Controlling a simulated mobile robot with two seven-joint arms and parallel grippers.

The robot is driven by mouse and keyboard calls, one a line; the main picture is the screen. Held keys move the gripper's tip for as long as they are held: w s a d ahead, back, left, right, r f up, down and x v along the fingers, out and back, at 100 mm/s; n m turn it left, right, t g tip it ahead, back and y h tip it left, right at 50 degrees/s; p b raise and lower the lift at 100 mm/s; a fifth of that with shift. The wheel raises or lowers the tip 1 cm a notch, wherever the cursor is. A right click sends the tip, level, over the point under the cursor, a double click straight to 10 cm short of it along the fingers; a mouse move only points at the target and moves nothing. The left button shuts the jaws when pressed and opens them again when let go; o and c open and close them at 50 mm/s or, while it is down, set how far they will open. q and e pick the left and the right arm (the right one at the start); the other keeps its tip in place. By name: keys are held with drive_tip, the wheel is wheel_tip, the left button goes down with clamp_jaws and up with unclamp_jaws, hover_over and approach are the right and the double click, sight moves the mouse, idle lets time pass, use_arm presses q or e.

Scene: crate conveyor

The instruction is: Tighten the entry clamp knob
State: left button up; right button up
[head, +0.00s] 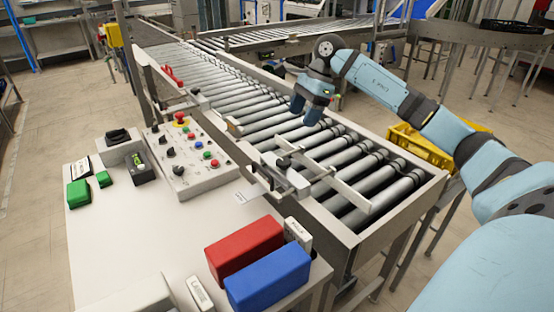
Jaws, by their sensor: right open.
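A clamp with a dark knob (283,162) sits on the near side rail of the roller conveyor, close to its near end. A second small clamp (197,93) with a dark top sits farther up the same rail. I cannot tell from labels which is the entry clamp, nor how tight either knob is. My right gripper (305,114) is open and empty, fingers pointing down above the rollers. It is beyond the near clamp's knob and apart from it. My left gripper is not in view.
The roller conveyor (262,118) carries no crate near me. A control panel (190,160) with buttons stands left of it. The white table (140,235) holds a red box (244,249), a blue box (267,280) and green blocks (79,193). A yellow crate (420,148) stands beyond the conveyor.

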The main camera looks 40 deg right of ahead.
approach(284, 160)
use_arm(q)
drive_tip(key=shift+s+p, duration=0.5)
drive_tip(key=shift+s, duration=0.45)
use_arm(e)
drive_tip(key=x, duration=0.8)
drive_tip(key=shift+a+f, duration=0.2)
drive_tip(key=shift+f, duration=0.1)
drive_tip(key=c, duration=0.9)
